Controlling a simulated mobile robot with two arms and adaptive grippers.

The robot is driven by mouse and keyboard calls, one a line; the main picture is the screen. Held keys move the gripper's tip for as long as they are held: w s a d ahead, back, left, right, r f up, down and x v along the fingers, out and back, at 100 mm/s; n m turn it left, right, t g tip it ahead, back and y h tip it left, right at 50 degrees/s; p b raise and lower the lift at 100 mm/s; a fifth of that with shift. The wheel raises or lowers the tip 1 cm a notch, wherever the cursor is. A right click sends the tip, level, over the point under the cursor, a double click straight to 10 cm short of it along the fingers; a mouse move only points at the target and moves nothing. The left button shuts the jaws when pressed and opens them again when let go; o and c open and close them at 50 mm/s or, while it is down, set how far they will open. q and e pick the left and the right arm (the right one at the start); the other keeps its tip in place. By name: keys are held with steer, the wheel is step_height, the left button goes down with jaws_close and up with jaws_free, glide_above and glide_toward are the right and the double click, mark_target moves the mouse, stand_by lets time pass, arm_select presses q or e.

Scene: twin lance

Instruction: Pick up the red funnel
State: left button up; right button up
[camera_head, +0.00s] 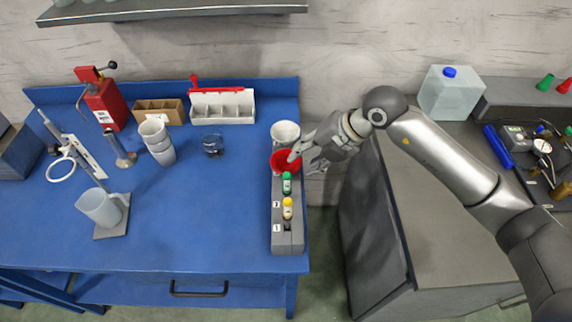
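The red funnel (281,164) sits at the far end of a grey rack (287,240) on the right side of the blue bench. It is partly covered by my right gripper (304,161), which reaches in from the right. One finger lies over the funnel's mouth and the other is to the right of it, beyond the bench edge. The fingers are apart, with a gap between them. Whether either finger touches the rim cannot be told. My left gripper is not in view.
The rack also holds a green-capped bottle (287,184) and a yellow-capped bottle (287,209). A white cup (285,133) stands just behind the funnel. A grey cabinet (440,220) is to the right, across a gap. The bench's middle is clear.

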mark_target(299, 167)
steer(key=p+x, duration=0.1)
steer(key=x, duration=0.2)
steer(key=shift+f, duration=0.35)
steer(key=shift+a+f, duration=0.25)
steer(key=shift+f, duration=0.1)
steer(key=shift+w, duration=0.1)
steer(key=shift+c, duration=0.4)
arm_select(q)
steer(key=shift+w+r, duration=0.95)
arm_select(e)
jaws_close()
